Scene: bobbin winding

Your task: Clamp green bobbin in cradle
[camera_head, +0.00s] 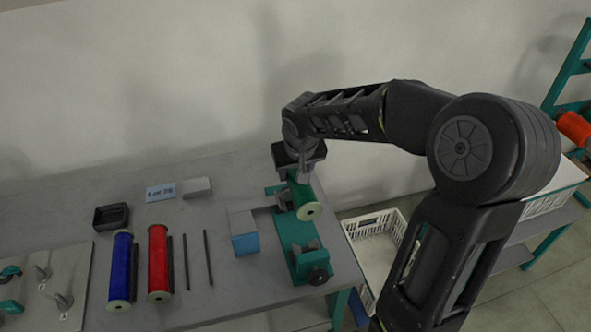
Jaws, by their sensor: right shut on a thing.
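The green bobbin (302,198) is near the right end of the workbench, at the rear part of the green cradle (288,233). Its pale end faces the front. My right gripper (301,177) comes down from above and is shut on the bobbin. The fingers hide part of its far end, and I cannot tell whether the bobbin rests in the cradle or hangs just above it. The cradle's front block with a dark knob (318,275) stands apart from the bobbin. My left gripper is not in view.
A blue bobbin (120,268) and a red bobbin (158,259) lie at left beside thin dark rods (208,257). A blue and grey block (245,243) stands just left of the cradle. A black tray (111,216) sits behind. A white crate (375,230) is beyond the bench's right edge.

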